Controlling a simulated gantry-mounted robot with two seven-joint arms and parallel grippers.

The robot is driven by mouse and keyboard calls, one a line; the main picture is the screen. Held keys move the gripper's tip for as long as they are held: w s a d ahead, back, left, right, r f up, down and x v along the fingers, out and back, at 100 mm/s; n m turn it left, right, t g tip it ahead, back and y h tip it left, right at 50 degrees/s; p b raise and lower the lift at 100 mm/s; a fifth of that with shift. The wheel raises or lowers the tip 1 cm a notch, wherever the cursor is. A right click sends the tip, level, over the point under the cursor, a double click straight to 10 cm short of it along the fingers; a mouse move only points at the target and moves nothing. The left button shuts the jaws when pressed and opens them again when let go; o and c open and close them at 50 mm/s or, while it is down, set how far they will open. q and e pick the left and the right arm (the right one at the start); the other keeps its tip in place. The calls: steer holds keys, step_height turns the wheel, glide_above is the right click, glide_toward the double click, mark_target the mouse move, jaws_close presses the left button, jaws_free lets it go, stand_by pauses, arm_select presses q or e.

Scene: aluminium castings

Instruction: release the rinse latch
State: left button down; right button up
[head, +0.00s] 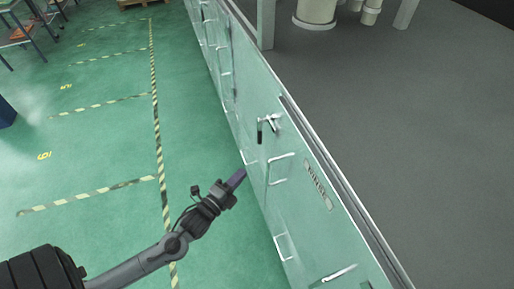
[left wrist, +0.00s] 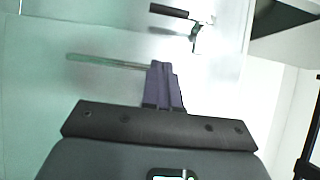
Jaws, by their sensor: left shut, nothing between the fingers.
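The rinse latch (head: 270,124) is a metal lever with a black grip, mounted on the pale green cabinet front; the black grip hangs down in the head view. A label plate (head: 318,186), seemingly reading RINSE, is on the same front. In the left wrist view the latch (left wrist: 196,26) is at the top, its black grip pointing left. My left gripper (head: 238,178) has purple fingers, shut and empty, below and left of the latch in the head view. Its fingertips (left wrist: 160,68) appear apart from the latch. My right gripper is out of view.
Metal handles (head: 278,168) stick out from the cabinet front near my left gripper; a bar (left wrist: 105,61) shows beside its fingers in the wrist view. A dark grey surface (head: 420,120) lies behind the cabinet edge. Green floor (head: 105,130) with striped tape is open to the left.

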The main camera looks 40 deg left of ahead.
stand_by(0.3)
arm_select(q)
steer(key=w+a+p, duration=0.3)
steer(key=w+a, duration=0.1)
steer(key=w, duration=0.8)
steer(key=shift+w, duration=0.35)
